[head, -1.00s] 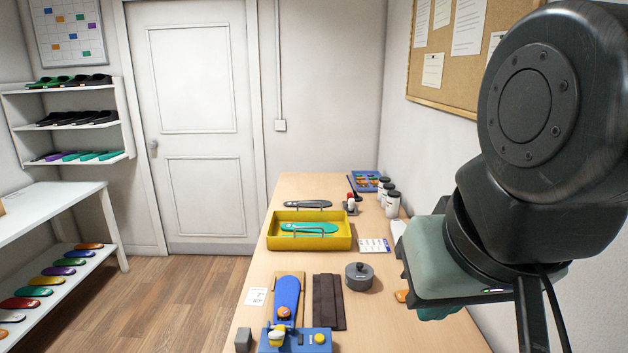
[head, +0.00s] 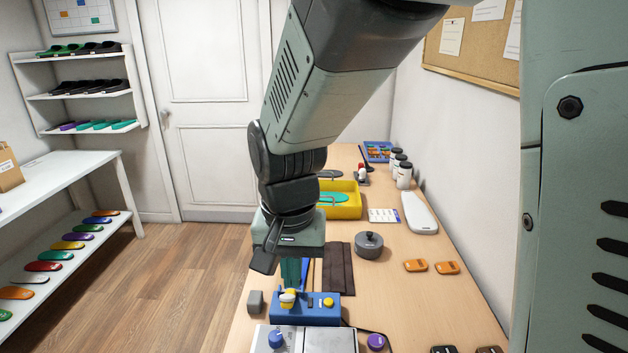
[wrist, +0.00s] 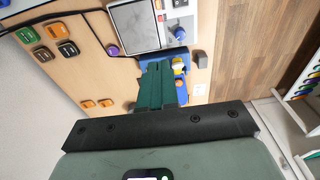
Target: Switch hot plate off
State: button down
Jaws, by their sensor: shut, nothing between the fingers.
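The hot plate shows at the bottom edge of the head view, with a grey plate (head: 325,341) and a blue knob (head: 277,338) on a pale panel. In the wrist view I see its plate (wrist: 133,27) and its blue knob (wrist: 179,33) near the top. My gripper (head: 291,283) points down above the blue box with a yellow knob, beyond the hot plate. Its green fingers (wrist: 160,68) are together and empty, apart from the hot plate's knob. The lower part of the hot plate is out of the head view.
The blue box (head: 322,313) with yellow knobs stands just beyond the hot plate. A grey block (head: 255,302), a purple knob (head: 376,342), a lidded pot (head: 369,246) and orange pieces (head: 416,265) are around it. A yellow tray (head: 346,210) is farther back.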

jog(key=a+f+g+h, duration=0.1)
jog(key=a+f, duration=0.6)
jog(key=f, duration=0.4)
jog(key=shift+s+a+h, duration=0.3)
jog(key=shift+s+a, duration=0.05)
jog(key=shift+s, duration=0.05)
jog(key=shift+f, duration=0.2)
jog(key=f, duration=0.4)
jog(key=d+f, duration=0.1)
jog(key=f, duration=0.8)
jog(key=shift+d+f, duration=0.35)
